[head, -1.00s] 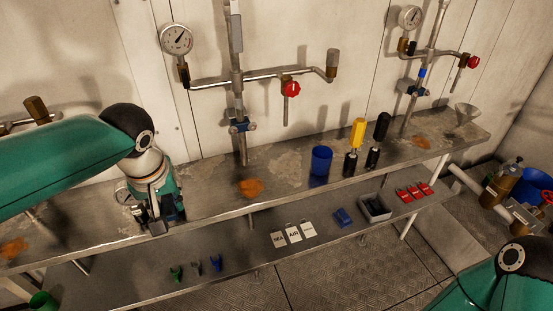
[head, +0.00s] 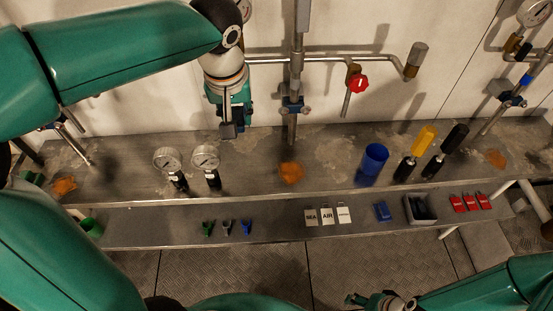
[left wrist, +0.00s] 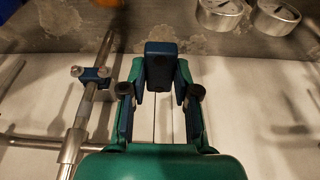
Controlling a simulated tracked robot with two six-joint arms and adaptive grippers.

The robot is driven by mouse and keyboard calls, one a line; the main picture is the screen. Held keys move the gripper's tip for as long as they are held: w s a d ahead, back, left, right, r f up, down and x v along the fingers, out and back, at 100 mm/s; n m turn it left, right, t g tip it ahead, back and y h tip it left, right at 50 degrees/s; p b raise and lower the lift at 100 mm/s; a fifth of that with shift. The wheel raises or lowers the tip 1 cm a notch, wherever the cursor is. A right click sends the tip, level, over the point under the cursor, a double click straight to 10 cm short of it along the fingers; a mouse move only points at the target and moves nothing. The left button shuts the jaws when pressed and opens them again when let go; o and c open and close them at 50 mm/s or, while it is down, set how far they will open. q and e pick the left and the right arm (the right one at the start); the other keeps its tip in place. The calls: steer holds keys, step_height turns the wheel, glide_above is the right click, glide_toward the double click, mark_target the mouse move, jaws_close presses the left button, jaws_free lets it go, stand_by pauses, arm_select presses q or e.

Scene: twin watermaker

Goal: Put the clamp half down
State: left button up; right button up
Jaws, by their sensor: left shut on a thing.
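My left gripper (head: 229,116) hangs above the back of the bench, left of the middle standpipe, pointing down. In the head view the clamp half (head: 229,131) shows as a small dark block under the gripper, seemingly clear of the bench top. My right gripper (head: 382,301) is at the bottom edge, partly cut off; its fingers are too small to judge.
Two gauges (head: 206,158) stand on the bench (head: 330,147) left of the gripper. A blue cup (head: 372,162) and two screwdrivers stand further right. Bare bench lies between the gauges and the rust patch (head: 291,172).

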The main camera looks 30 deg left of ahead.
arm_select(q)
steer(key=shift+s+f, duration=0.15)
steer(key=shift+f, duration=0.15)
steer(key=b, duration=0.2)
glide_above(243, 176)
steer(key=f, duration=1.5)
steer(key=shift+s+d, duration=0.2)
steer(key=shift+s, duration=0.15)
steer(key=shift+f, duration=2.15)
steer(key=shift+f+b, duration=0.15)
steer(key=shift+b, duration=0.15)
steer(key=o, duration=0.9)
